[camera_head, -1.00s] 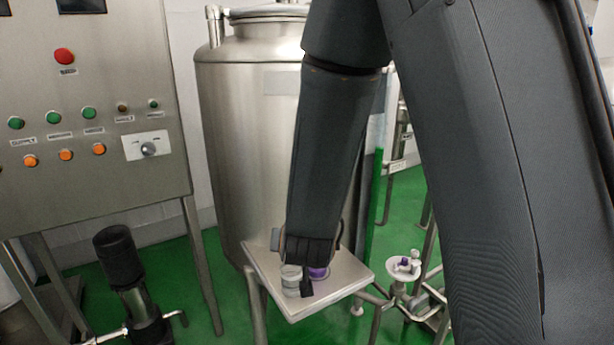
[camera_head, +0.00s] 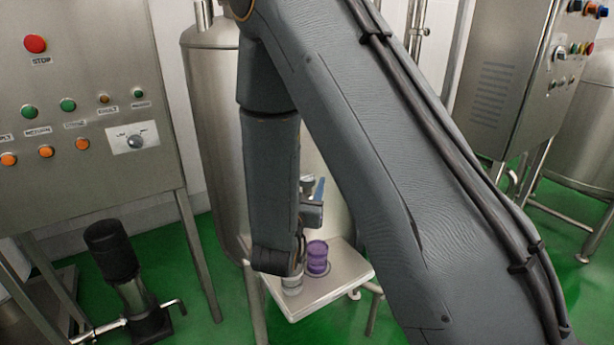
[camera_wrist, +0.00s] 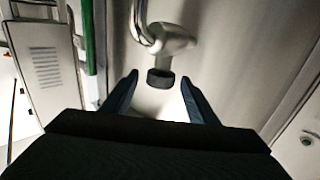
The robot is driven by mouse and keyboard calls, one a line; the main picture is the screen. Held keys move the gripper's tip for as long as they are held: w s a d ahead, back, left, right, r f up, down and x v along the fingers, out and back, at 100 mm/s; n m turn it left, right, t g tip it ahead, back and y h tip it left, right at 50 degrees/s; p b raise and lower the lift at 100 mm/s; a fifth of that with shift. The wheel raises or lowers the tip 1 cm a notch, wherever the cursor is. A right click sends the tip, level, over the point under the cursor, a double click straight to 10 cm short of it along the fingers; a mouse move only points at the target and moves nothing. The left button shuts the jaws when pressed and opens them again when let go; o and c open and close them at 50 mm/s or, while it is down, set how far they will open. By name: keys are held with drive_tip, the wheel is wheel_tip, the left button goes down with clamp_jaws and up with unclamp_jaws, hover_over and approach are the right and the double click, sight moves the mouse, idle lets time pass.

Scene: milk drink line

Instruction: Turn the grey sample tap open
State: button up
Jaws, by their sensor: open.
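In the wrist view a pale grey tap body (camera_wrist: 172,42) stands out from the metal tank wall, joined to a curved pipe. A dark grey, cap-like piece (camera_wrist: 160,80) at its end lies between the fingers of my gripper (camera_wrist: 158,75). The two dark fingers are open, one on each side of it. A gap shows on both sides in this view, and I cannot tell how far ahead the piece is. In the head view my gripper (camera_head: 317,195) shows partly beside my forearm, in front of the steel tank (camera_head: 215,130). I cannot make out the tap there.
A small metal shelf (camera_head: 335,287) below my wrist holds a purple container (camera_head: 317,257) and a pale one (camera_head: 293,283), partly hidden. A control panel (camera_head: 85,180) stands left, a black-topped pump (camera_head: 110,250) on the floor. A steel cabinet (camera_head: 505,70) is at the right.

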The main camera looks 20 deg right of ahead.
drive_tip(key=shift+p+x, duration=0.35)
drive_tip(key=shift+x, duration=1)
drive_tip(key=c, duration=1.1)
drive_tip(key=shift+o, duration=0.2)
